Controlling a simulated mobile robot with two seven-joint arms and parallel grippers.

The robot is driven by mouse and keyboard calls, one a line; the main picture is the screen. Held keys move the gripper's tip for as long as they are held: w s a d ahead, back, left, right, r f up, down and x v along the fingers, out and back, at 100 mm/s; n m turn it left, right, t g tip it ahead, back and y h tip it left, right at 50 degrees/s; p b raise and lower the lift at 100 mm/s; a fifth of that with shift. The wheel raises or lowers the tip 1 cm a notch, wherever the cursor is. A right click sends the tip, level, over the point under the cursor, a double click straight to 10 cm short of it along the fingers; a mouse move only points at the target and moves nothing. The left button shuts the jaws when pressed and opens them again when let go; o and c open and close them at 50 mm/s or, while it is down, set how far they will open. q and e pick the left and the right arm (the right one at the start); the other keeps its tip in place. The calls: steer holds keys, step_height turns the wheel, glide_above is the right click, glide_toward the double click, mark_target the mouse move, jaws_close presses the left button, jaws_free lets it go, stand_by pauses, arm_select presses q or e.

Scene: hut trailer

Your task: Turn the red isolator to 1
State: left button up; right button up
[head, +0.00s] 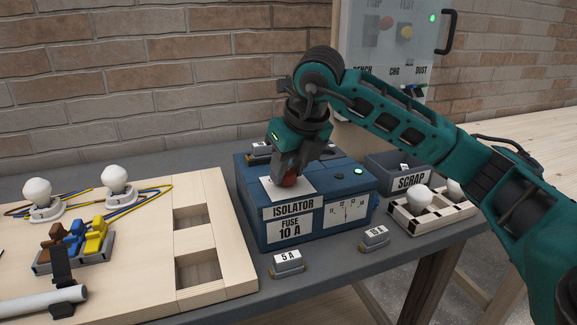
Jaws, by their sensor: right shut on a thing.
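The red isolator knob (289,181) sits on a pale plate (303,187) on top of the blue box (262,221) labelled ISOLATOR, FUSE 10 A. My right gripper (288,176) points down from above and is shut on the knob. The fingers and wrist hide most of the knob and part of the plate, so its setting and the 1 mark cannot be read. My left gripper is not in view.
Fuses marked 5 A (287,263) and 15 A (374,238) lie in front of the box. A SCRAP bin (392,174) and a bulb tray (425,222) stand right. A wooden board (130,270) with bulbs and wires lies left. A control panel (372,65) stands behind.

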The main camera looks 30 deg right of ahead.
steer(key=o, duration=1)
steer(key=shift+o, duration=0.2)
arm_select(q)
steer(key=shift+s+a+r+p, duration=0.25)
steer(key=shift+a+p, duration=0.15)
steer(key=shift+p, duration=0.3)
arm_select(e)
steer(key=v, duration=1.3)
steer(key=shift+f, duration=0.1)
